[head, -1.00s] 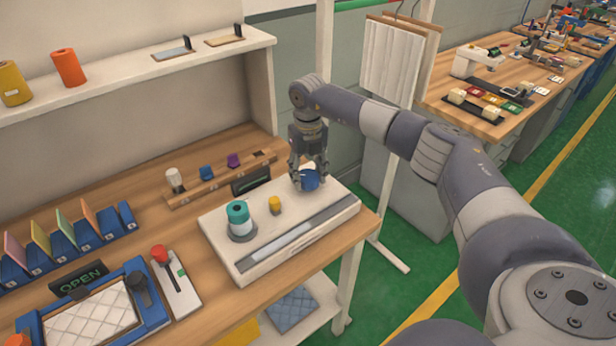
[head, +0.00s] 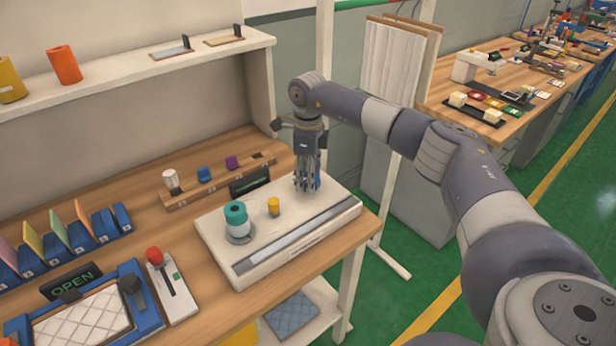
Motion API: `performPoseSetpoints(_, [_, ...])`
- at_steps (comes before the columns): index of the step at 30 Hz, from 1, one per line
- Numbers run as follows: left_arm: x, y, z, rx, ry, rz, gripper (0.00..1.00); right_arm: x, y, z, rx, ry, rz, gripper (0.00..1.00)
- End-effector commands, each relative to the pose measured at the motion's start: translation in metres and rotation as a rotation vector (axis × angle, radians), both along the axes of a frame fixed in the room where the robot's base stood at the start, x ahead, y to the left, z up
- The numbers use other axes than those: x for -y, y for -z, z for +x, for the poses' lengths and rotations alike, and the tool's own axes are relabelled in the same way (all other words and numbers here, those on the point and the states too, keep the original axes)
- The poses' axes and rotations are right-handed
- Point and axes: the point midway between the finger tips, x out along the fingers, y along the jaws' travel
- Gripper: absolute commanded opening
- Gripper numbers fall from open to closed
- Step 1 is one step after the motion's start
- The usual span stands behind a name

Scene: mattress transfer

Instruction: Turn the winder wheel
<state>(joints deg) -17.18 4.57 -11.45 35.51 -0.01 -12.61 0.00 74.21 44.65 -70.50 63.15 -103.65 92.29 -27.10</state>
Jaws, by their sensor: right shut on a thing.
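The winder is a cream box (head: 235,255) on the front right of the wooden table. A teal spool (head: 236,214) stands at its left, with a small yellow piece (head: 273,206) beside it. The blue winder wheel (head: 316,182) is at the right end of the box and is mostly hidden by my right gripper. My right gripper (head: 307,186) points down over the wheel, shut on it. My left gripper is not in view.
A lever with a red knob (head: 154,255) and a blue-framed press (head: 150,312) stand left of the winder. A wooden rack (head: 205,190) with small pieces lies behind it. A shelf (head: 130,78) holds orange and yellow spools.

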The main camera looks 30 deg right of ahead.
Motion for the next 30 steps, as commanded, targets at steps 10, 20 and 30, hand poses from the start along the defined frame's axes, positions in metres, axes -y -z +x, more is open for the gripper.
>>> performPoseSetpoints(10, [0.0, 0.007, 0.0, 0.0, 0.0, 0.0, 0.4, 0.001, -0.004, 0.003, 0.013, -0.327, -0.001, 0.23])
performPoseSetpoints(20, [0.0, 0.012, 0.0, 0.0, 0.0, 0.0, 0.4, 0.001, -0.004, 0.004, 0.015, -0.638, -0.002, 0.23])
performPoseSetpoints(30, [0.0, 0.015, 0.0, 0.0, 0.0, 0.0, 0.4, 0.001, -0.005, 0.004, 0.013, -0.905, -0.003, 0.23])
